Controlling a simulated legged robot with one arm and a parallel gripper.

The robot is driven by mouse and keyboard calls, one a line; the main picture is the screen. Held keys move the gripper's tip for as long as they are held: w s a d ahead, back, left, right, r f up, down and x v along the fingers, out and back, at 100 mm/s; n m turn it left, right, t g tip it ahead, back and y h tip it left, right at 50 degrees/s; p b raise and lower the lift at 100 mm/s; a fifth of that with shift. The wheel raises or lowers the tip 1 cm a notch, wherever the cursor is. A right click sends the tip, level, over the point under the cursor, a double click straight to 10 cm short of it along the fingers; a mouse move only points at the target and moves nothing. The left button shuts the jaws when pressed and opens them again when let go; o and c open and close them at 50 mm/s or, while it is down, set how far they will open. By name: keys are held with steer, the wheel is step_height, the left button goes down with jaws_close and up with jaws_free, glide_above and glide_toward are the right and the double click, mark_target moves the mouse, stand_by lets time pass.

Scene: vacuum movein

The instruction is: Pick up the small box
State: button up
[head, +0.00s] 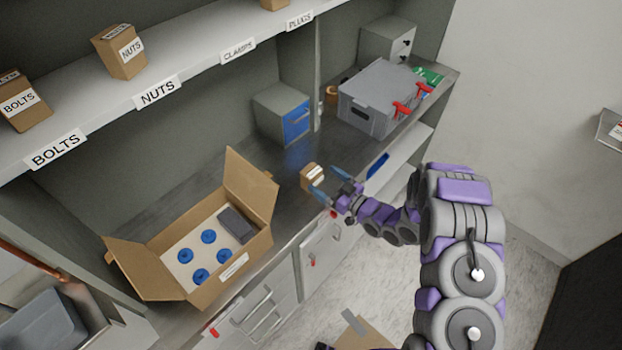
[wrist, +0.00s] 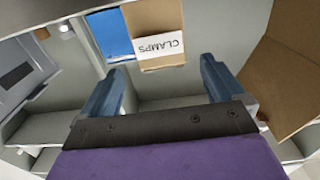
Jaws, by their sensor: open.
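The small box (head: 311,176) is brown cardboard with a white label and sits on the grey counter, right of the large open carton. In the wrist view the small box (wrist: 155,30) shows a label reading CLAMPS. My gripper (head: 328,182) is open, with its blue fingers close to the small box. In the wrist view the fingers of my gripper (wrist: 160,85) are spread and the box is ahead of the gap between them. I cannot tell whether a finger touches it.
An open cardboard carton (head: 165,242) with several blue round parts stands left on the counter (head: 291,210). A grey case (head: 376,100) with red latches is at the right. A cabinet with a blue drawer (head: 284,112) stands behind. A labelled shelf (head: 200,65) runs above.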

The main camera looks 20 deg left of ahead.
mark_target(311, 170)
steer(key=shift+b+x, duration=0.55)
steer(key=shift+x, duration=2.75)
steer(key=shift+s+r, duration=0.1)
steer(key=shift+s, duration=0.05)
steer(key=shift+d, duration=0.1)
steer(key=shift+c, duration=0.4)
steer(key=c, duration=1.1)
steer(key=shift+r, duration=0.5)
steer(key=r, duration=0.1)
steer(key=s+r+p, duration=0.1)
steer(key=shift+d+r, duration=0.2)
steer(key=shift+r, duration=0.15)
steer(key=s+d, duration=0.2)
steer(key=s, duration=0.2)
steer(key=s+d+r+p, duration=0.1)
steer(key=s+d, duration=0.1)
steer(key=s, duration=0.3)
steer(key=s+d, duration=0.2)
steer(key=s, duration=0.2)
steer(key=shift+s+r, duration=0.15)
steer(key=shift+s, duration=0.15)
